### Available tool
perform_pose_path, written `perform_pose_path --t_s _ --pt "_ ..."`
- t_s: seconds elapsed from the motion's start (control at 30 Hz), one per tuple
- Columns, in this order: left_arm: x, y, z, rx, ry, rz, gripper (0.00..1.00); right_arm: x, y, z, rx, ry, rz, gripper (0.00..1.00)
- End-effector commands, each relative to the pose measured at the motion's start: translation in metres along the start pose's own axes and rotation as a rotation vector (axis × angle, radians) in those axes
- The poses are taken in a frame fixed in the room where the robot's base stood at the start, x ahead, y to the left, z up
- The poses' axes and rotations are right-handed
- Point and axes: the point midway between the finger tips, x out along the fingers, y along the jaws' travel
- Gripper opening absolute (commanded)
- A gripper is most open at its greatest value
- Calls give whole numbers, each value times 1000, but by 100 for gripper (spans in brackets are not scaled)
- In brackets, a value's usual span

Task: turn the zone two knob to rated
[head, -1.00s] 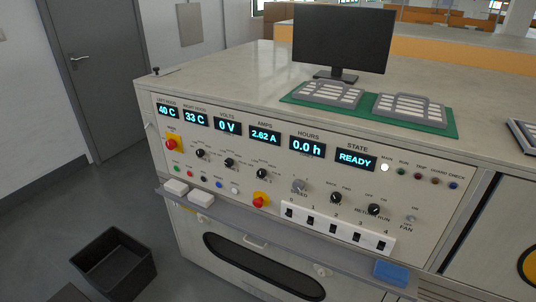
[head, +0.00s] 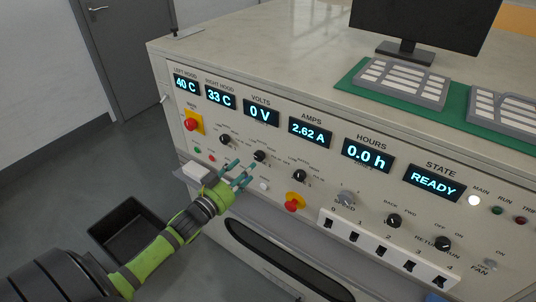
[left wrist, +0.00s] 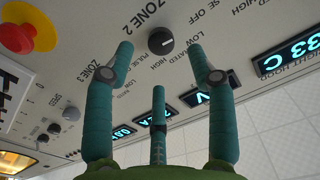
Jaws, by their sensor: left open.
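The zone two knob (head: 260,155) is a small round black knob on the control panel, the middle one in a row of three. In the left wrist view the same knob (left wrist: 161,42) shows beside its "ZONE 2" label, with "LOW", "RATED" and "HIGH" printed around it. I cannot make out its pointer setting surely. My left gripper (head: 238,174) is open and empty, its teal fingers facing the panel just below and left of the knob in the head view. In the left wrist view the knob lies beyond and between the spread fingertips, apart from them. My right gripper is not in view.
Neighbouring knobs (head: 225,139) (head: 299,175) flank it closely. A red emergency button (head: 295,202) and a row of switches (head: 387,255) sit lower right. The state display (head: 434,183) reads READY. A black bin (head: 127,232) stands on the floor at left.

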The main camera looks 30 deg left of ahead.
Motion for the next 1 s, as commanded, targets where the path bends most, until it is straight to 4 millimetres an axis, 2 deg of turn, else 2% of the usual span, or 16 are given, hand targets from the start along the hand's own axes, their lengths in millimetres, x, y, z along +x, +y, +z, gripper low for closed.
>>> perform_pose_path --t_s 0.2,0.4,0.77,0.87,0.9,1.0 --pt "34 -1 -2 0 1 -2 56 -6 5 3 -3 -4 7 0" --pt "54 0 0 0 -1 -2 56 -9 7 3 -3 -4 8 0" --pt "60 0 1 0 -2 0 56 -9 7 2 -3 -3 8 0" --pt "60 0 1 0 -2 0 20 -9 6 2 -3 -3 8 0" --pt "59 0 1 0 -3 -1 4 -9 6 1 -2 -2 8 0" --pt "59 0 1 0 -4 -1 1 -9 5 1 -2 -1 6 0"
